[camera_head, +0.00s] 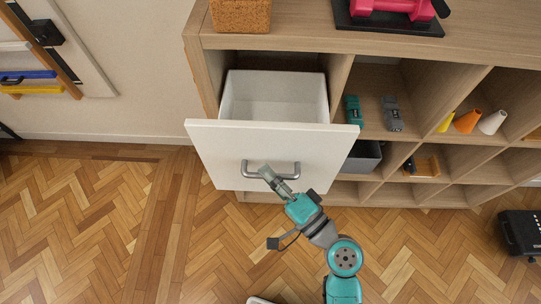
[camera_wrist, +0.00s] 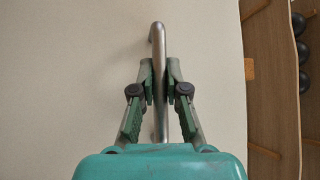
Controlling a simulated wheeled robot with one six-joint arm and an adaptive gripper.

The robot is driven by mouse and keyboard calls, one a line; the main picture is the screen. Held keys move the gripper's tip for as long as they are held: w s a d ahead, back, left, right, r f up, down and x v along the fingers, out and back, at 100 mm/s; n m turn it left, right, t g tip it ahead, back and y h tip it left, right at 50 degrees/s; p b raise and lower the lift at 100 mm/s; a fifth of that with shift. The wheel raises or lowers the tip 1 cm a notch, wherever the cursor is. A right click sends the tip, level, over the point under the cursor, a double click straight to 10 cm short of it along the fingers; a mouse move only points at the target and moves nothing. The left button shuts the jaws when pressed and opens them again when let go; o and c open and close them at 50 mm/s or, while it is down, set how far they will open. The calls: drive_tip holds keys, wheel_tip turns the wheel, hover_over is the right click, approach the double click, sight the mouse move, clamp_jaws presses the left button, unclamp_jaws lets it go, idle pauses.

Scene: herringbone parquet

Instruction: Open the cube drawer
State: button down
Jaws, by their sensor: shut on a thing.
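The cube drawer (camera_head: 240,140) has a white front and stands pulled out from the wooden shelf unit, at the left of the head view. Its white box inside shows behind the front and looks empty where I can see in. A grey metal bar handle (camera_head: 284,163) is on the drawer front; it runs up the middle of the wrist view (camera_wrist: 158,45). My gripper (camera_head: 267,172) is at the handle's middle. In the wrist view its two fingers (camera_wrist: 159,82) are closed around the bar, one on each side.
Pink dumbbells (camera_head: 395,8) and a cork block (camera_head: 240,15) sit on top. A black case (camera_head: 521,232) is at the right. Parquet (camera_head: 90,225) is clear at left.

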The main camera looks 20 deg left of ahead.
drive_tip(key=shift+s+d, duration=0.25)
drive_tip(key=shift+s, duration=0.65)
drive_tip(key=c, duration=1.2)
unclamp_jaws()
drive_tip(key=shift+d, duration=0.1)
drive_tip(key=shift+v, duration=5.95)
drive_tip(key=shift+f, duration=0.1)
